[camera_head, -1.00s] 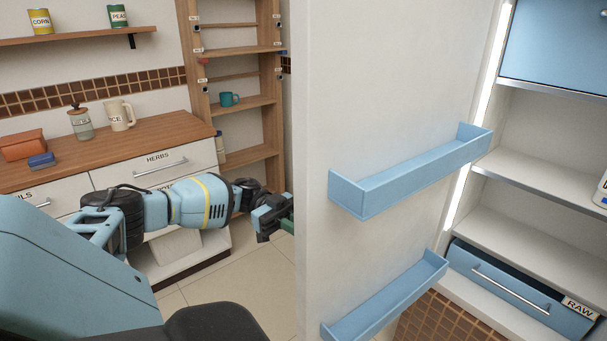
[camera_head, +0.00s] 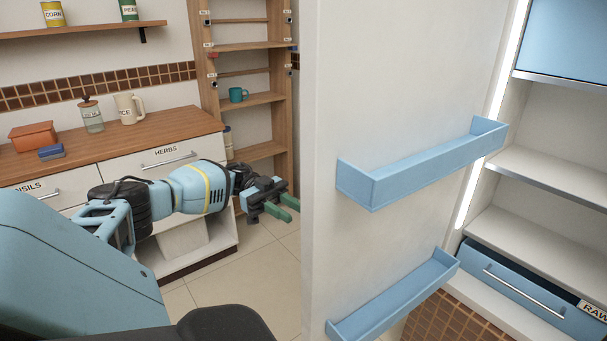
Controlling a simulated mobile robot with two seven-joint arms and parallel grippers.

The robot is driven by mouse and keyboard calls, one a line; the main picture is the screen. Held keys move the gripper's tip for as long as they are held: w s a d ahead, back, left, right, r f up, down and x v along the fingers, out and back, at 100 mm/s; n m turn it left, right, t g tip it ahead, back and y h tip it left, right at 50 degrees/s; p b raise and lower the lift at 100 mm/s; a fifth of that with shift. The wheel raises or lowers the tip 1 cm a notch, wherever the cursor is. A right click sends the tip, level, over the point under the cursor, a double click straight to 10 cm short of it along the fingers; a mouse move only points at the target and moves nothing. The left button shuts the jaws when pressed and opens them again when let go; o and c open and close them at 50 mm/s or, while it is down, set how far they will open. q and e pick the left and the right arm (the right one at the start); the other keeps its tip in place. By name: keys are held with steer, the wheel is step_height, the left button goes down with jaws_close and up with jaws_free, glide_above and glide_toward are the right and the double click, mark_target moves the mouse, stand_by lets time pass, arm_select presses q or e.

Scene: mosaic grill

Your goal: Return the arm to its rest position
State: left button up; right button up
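My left arm (camera_head: 200,190) comes in from the left and stretches to the right across the front of the wooden counter's drawers. My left gripper (camera_head: 287,208) is at its end, with two green fingertips apart and nothing seen between them. It is just left of the edge of the open white door (camera_head: 330,120), in front of the tiled floor. My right gripper is not in view.
The white door carries two blue shelves (camera_head: 425,165). A white cabinet with a blue drawer (camera_head: 520,290) labelled RAW is at the right. The counter (camera_head: 150,140) holds a jar (camera_head: 91,117), a pitcher (camera_head: 127,109) and boxes. Clear floor (camera_head: 240,270) lies below the gripper.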

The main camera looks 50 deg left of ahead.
arm_select(q)
steer(key=shift+s+a, duration=0.15)
steer(key=shift+a, duration=0.7)
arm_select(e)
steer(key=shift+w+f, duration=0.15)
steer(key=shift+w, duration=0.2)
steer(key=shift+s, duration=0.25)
